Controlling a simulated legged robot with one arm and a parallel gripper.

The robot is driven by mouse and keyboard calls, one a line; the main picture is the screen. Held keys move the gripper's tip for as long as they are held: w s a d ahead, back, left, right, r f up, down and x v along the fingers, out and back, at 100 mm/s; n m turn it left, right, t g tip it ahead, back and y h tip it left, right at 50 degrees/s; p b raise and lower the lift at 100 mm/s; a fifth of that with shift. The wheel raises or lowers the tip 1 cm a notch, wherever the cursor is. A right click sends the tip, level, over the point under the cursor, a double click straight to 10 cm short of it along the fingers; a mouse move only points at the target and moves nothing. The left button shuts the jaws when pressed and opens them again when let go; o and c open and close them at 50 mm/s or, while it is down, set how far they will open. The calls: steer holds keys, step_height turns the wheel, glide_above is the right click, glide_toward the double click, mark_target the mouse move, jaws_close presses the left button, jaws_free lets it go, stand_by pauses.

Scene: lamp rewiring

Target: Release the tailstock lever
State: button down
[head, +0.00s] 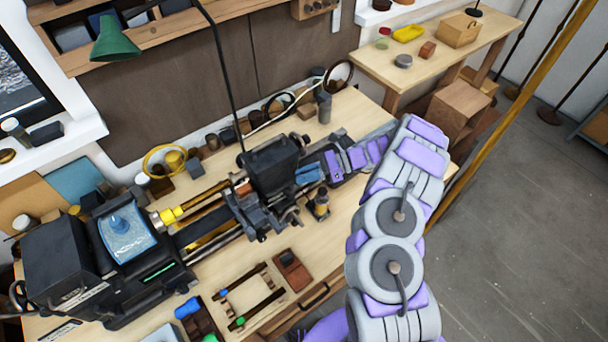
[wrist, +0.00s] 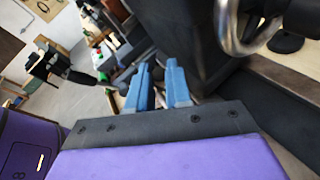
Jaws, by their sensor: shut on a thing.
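The dark tailstock (head: 272,168) stands on the lathe bed in the middle of the head view. In the wrist view its dark body (wrist: 205,45) fills the space right of the fingers. My gripper (head: 309,174) reaches in from the right, its blue fingers close against the tailstock's right side. In the wrist view the two blue fingers of my gripper (wrist: 159,75) point away from the camera with a narrow gap between them. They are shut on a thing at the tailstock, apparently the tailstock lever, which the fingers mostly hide. The lever's exact angle cannot be told.
The lathe headstock (head: 60,265) is at the left. A wooden tray (head: 293,270) and a small frame with rods (head: 248,293) lie on the bench front. A green lamp (head: 115,42) hangs above. A shiny metal ring (wrist: 250,30) is close right of my fingers.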

steer(key=shift+s+d+f, duration=0.1)
steer(key=shift+f, duration=0.2)
steer(key=c, duration=1.4)
jaws_free()
steer(key=shift+o, duration=0.3)
steer(key=shift+w+d, duration=0.1)
steer(key=shift+w, duration=0.1)
steer(key=shift+r, duration=0.1)
steer(key=shift+d+r, duration=0.1)
steer(key=b+v, duration=0.1)
steer(key=v, duration=1.6)
steer(key=shift+d, duration=0.15)
